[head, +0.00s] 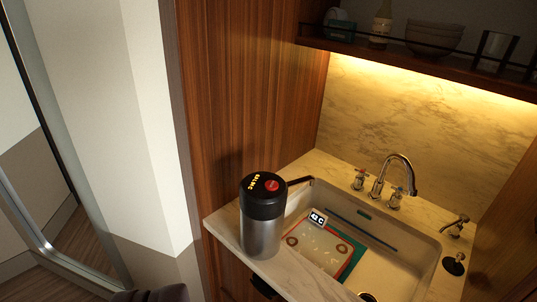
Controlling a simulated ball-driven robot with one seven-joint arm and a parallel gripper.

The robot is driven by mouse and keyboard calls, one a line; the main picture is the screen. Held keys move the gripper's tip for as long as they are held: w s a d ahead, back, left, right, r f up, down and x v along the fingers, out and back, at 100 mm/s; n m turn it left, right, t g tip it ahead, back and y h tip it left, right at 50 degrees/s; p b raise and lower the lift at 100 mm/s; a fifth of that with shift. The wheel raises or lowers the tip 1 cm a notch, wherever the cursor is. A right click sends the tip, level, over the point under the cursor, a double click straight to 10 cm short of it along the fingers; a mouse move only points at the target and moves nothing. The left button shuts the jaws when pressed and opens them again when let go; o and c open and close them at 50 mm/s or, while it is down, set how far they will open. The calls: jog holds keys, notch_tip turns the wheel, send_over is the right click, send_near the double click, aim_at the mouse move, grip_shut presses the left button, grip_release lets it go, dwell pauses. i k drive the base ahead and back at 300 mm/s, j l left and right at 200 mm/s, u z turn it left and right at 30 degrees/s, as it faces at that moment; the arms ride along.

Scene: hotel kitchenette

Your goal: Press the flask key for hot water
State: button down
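The flask (262,236) stands upright on the marble counter, at the left front corner beside the sink. It has a brushed metal body and a black lid (264,207). On the lid top are a round red key (272,185) and small glowing yellow characters, too small to read surely. A dark arm, seemingly a spout, sticks out from the lid toward the sink. My gripper does not show clearly in the head view, and nothing is seen touching the flask.
A wooden wall panel rises behind the flask. A shelf with bowls and a bottle hangs above. A dark rounded shape (150,294), unidentified, lies at bottom left.

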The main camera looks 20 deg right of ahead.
aim_at(270, 186)
jog(key=i+j+z, duration=0.2)
jog(key=i, duration=0.25)
jog(key=i+z, duration=0.25)
jog(key=i, duration=0.15)
jog(key=i+j+z, duration=0.2)
jog(key=i, duration=0.2)
